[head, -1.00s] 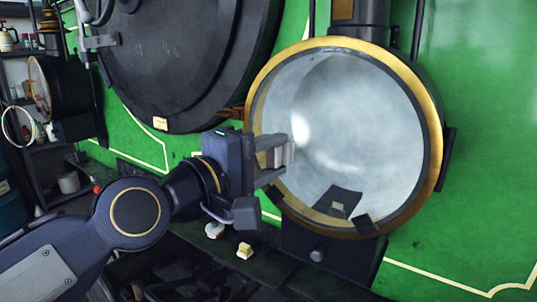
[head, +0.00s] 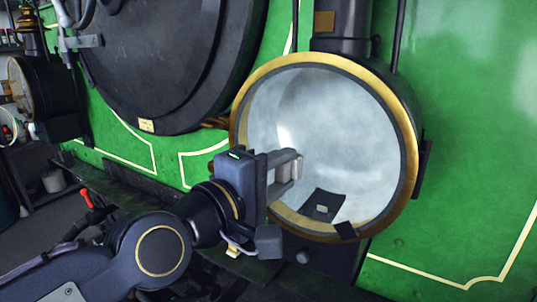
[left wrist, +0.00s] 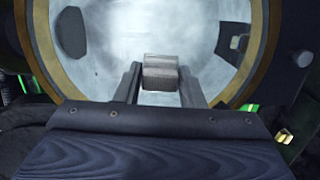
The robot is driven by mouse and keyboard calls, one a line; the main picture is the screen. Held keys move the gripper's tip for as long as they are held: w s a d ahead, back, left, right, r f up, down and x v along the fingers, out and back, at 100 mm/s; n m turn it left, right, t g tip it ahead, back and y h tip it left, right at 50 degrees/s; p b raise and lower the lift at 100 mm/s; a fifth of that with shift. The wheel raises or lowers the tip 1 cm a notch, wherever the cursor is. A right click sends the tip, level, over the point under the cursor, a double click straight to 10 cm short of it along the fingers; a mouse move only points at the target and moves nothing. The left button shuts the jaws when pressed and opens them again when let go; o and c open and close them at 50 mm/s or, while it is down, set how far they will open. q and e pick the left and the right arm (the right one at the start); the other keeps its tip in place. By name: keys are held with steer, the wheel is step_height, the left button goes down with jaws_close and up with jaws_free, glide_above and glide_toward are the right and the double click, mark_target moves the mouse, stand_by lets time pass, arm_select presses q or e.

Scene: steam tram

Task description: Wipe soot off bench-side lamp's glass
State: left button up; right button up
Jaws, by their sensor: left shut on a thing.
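The large round lamp (head: 415,150) has a brass rim and a cloudy grey-white glass (head: 345,125). It fills the middle of the head view, and its glass (left wrist: 110,50) spans the top of the left wrist view. My left gripper (head: 292,164) is at the lower left of the glass, shut on a small grey block-like pad (head: 284,172). The pad (left wrist: 160,72) sits between both fingers in the left wrist view. I cannot tell whether it touches the glass. The soot is not distinct from the haze. My right gripper is out of view.
A second round lamp (head: 18,85) is at the far left. A big dark round door (head: 170,60) is on the green front (head: 460,130). A small dark piece with a pale tag (head: 322,206) shows low in the lamp. A small yellow block (head: 233,252) is below my gripper.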

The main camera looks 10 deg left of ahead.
arm_select(q)
steer(key=shift+d, duration=0.15)
steer(key=shift+w+f, duration=0.1)
steer(key=shift+w+a+f+b, duration=0.1)
steer(key=shift+w+a+b, duration=0.1)
steer(key=shift+a+b, duration=0.6)
steer(key=shift+w+a+r+b, duration=0.15)
steer(key=shift+w+a+b, duration=0.15)
steer(key=shift+a+b, duration=0.25)
steer(key=shift+w+a+r+b, duration=0.1)
steer(key=shift+w+a+b, duration=0.15)
steer(key=shift+a+b, duration=0.25)
steer(key=shift+s+a, duration=0.15)
